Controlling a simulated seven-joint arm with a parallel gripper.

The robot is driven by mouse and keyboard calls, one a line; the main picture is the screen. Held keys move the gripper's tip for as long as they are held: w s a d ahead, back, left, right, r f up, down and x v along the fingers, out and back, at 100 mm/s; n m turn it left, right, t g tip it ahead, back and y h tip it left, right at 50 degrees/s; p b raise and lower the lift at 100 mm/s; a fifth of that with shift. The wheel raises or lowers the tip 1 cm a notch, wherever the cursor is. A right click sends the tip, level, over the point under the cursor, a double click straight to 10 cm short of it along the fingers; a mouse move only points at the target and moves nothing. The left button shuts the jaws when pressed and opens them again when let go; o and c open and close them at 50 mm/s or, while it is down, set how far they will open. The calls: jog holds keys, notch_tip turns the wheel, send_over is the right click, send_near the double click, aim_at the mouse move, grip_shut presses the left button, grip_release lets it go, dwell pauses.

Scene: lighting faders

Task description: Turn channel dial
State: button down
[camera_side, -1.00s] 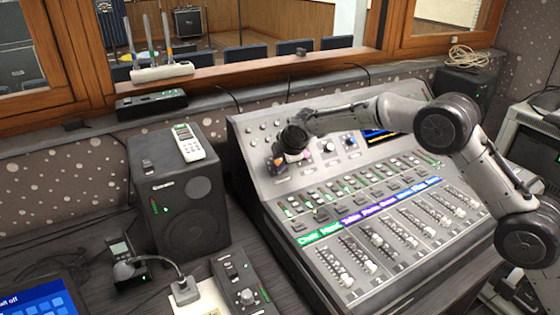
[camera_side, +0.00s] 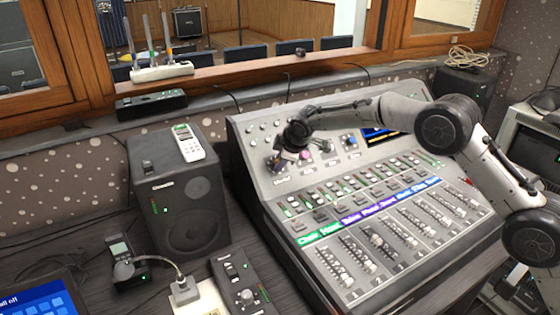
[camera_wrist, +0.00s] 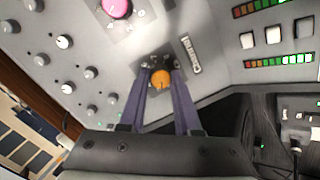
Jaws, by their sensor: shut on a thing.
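The orange dial (camera_wrist: 160,78) sits on the grey mixing console's sloped upper panel, beside a small label that is hard to read. My gripper (camera_wrist: 161,86) is shut on this dial, with one finger on each side of it in the wrist view. In the side view my gripper (camera_side: 279,161) reaches down to the left end of the dial row and mostly hides the orange dial. A pink dial (camera_side: 305,154) is just right of it and also shows at the top of the wrist view (camera_wrist: 117,8).
A blue dial (camera_side: 350,141) sits further right along the row. Small knobs (camera_wrist: 64,41) lie close to my fingers. Faders (camera_side: 345,270) and coloured channel labels cover the console's lower part. A black speaker (camera_side: 180,200) stands left of the console.

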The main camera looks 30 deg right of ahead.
jog(key=m, duration=0.5)
jog(key=shift+y, duration=0.3)
jog(key=shift+m, duration=2.3)
jog(key=c, duration=0.6)
grip_release()
jog(key=v, duration=1.3)
jog(key=shift+s+d+r, duration=0.25)
jog(key=shift+s+d, duration=0.05)
jog(key=shift+s, duration=0.1)
